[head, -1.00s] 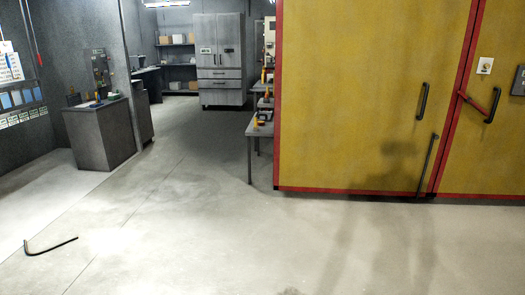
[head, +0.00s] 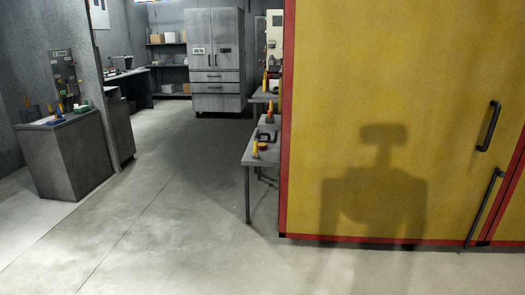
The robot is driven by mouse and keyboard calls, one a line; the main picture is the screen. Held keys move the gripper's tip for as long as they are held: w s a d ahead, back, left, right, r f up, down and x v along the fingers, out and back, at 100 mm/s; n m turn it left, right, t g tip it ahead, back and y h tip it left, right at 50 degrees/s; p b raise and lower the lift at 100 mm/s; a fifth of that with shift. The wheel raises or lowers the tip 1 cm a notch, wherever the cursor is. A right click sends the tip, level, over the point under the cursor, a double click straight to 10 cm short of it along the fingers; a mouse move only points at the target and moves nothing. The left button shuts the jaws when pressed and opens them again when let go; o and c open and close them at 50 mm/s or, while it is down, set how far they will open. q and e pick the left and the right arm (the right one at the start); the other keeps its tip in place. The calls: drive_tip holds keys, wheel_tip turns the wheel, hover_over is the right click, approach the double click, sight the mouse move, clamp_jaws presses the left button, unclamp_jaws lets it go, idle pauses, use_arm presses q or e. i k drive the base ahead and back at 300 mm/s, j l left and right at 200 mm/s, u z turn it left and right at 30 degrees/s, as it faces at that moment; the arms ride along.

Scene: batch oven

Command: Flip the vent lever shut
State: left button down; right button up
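I cannot make out a vent lever for certain in the head view. A large yellow oven front (head: 390,80) with red edging fills the right side. A black handle (head: 488,127) is on it near the right edge, and a long dark bar (head: 484,207) stands lower down beside a red seam. My shadow falls on the yellow panel. Neither of my grippers is in view.
A grey table (head: 262,150) with tools stands against the oven's left side. A grey cabinet (head: 217,88) is at the back. A grey counter (head: 66,155) stands at the left. The floor (head: 185,210) between them is clear.

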sight(271, 57)
drive_tip(key=i, duration=2.25)
drive_tip(key=i+z, duration=0.2)
drive_tip(key=i, duration=0.25)
drive_tip(key=i+j+z, duration=0.2)
drive_tip(key=i, duration=0.25)
drive_tip(key=i+j+z, duration=0.2)
drive_tip(key=i, duration=0.25)
drive_tip(key=i+j+z, duration=0.15)
drive_tip(key=i, duration=0.3)
drive_tip(key=j, duration=0.1)
